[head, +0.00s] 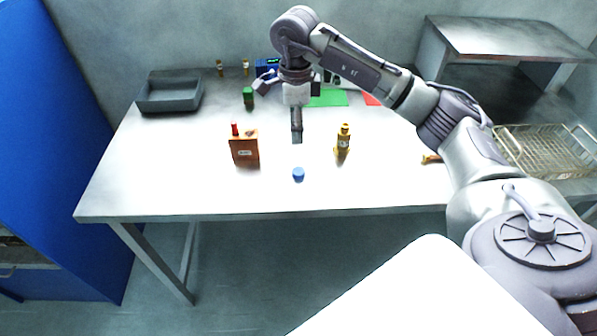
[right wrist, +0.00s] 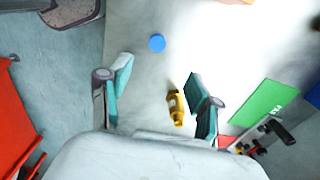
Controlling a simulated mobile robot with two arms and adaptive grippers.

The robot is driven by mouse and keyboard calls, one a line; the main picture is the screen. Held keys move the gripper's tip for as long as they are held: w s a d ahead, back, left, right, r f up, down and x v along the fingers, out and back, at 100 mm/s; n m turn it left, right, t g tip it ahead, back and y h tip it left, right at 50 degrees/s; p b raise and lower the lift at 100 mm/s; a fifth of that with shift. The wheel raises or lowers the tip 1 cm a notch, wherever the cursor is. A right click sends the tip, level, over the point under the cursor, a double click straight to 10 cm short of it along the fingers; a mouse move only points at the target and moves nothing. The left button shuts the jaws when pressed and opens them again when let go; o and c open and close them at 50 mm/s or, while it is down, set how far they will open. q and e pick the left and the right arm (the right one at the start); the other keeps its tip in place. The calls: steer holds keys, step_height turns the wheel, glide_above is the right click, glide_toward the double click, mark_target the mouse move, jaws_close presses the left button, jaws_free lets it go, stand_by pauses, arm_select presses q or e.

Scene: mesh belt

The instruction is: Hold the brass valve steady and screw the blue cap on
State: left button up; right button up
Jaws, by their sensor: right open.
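The blue cap (head: 298,174) lies on the table near its front edge. In the right wrist view the cap (right wrist: 157,43) lies beyond the fingertips. The brass valve (head: 343,138) stands upright to the right of the cap, with a pale label. In the right wrist view the valve (right wrist: 176,107) shows between the fingers, below them on the table. My right gripper (head: 297,136) points down above the table, behind the cap and left of the valve. It is open and empty in the right wrist view (right wrist: 160,78). My left gripper is not in view.
An orange-brown block (head: 246,150) with a red top piece stands left of the gripper. A grey tray (head: 168,106) is at the back left; a green mat (head: 328,98) lies behind. A wire basket (head: 550,150) is at the right. The front left of the table is clear.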

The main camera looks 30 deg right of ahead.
steer(key=p, duration=0.1)
glide_above(298, 171)
steer(key=f, duration=0.8)
steer(key=shift+w+f, duration=0.3)
steer(key=shift+f+p, duration=0.1)
steer(key=shift+p, duration=0.2)
steer(key=shift+s+f+p, duration=0.15)
steer(key=shift+f+p, duration=0.15)
steer(key=shift+f, duration=0.05)
step_height(298, 171, down, 4)
steer(key=shift+s+d+r+p, duration=0.1)
steer(key=shift+s+r+p, duration=0.1)
steer(key=shift+p, duration=0.45)
steer(key=shift+w+f, duration=0.1)
steer(key=shift+f, duration=0.25)
steer(key=c, duration=0.9)
